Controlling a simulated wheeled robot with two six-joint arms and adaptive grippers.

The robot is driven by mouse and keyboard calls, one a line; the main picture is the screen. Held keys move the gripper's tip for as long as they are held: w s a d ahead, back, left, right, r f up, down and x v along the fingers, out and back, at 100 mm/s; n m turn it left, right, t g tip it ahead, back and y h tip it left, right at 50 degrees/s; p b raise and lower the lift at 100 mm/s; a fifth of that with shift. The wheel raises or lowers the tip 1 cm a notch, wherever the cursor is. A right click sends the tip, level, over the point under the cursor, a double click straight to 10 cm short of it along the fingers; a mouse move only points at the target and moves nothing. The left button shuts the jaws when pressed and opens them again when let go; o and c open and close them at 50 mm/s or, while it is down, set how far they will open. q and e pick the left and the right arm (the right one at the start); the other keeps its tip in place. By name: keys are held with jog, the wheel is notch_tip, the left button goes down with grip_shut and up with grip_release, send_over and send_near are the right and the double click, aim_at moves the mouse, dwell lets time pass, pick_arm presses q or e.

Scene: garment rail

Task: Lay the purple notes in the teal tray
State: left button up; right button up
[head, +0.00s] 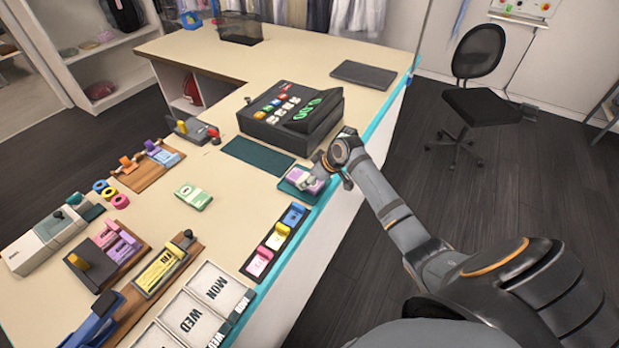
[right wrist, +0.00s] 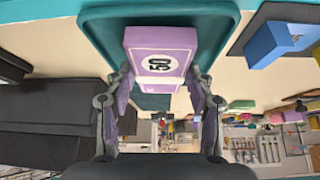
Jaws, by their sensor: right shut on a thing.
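The purple notes (head: 305,178), a block with a white band marked 50, are at the counter's right edge, and they also show in the right wrist view (right wrist: 160,40). The teal tray (head: 287,186) is under them; its rim (right wrist: 228,40) shows around the notes in the right wrist view. My right gripper (head: 322,170) is shut on the notes, with one finger on each side of them in the right wrist view (right wrist: 158,88). I cannot tell whether the notes touch the tray floor. My left gripper is not in view.
A black cash register (head: 290,115) stands behind the tray, with a dark green mat (head: 258,156) to the tray's left. A black holder (head: 251,268) with pink, yellow and blue items lies in front. Green notes (head: 193,196) lie on open counter to the left.

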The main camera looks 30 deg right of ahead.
jog(key=o, duration=1.2)
jog(key=o, duration=0.4)
jog(key=shift+o, duration=0.2)
jog(key=shift+r+p, duration=2.5)
